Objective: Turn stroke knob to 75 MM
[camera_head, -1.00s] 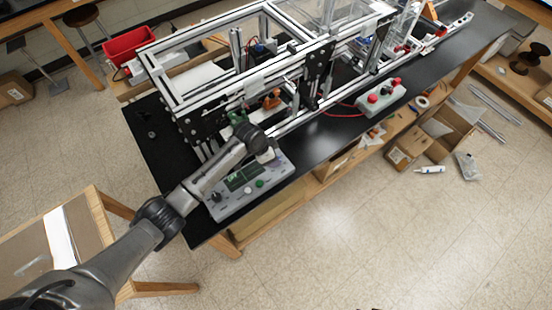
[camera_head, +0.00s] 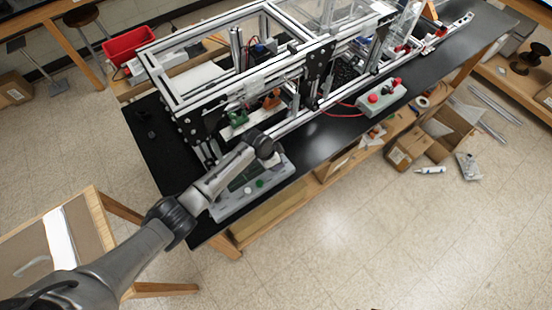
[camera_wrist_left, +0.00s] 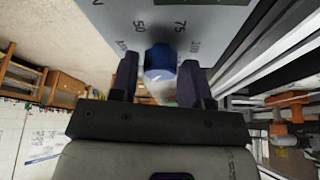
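In the left wrist view a dark blue knob (camera_wrist_left: 161,62) stands on a grey panel (camera_wrist_left: 108,14) with a printed scale around it, reading 50 and 75 among other marks. My left gripper (camera_wrist_left: 160,80) has one finger on each side of the knob. The fingers are apart, with a visible gap at the left finger; contact at the right finger is unclear. The knob's pointer cannot be made out. In the head view the grey control box (camera_head: 276,180) lies under my left arm, which hides part of it and the gripper. My right gripper is not in view.
An aluminium extrusion frame (camera_head: 170,93) stands on the black table (camera_head: 150,150) just behind the control box. A second box with red buttons (camera_head: 380,98) sits farther right. Metal rails (camera_wrist_left: 275,55) run close on the right in the wrist view.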

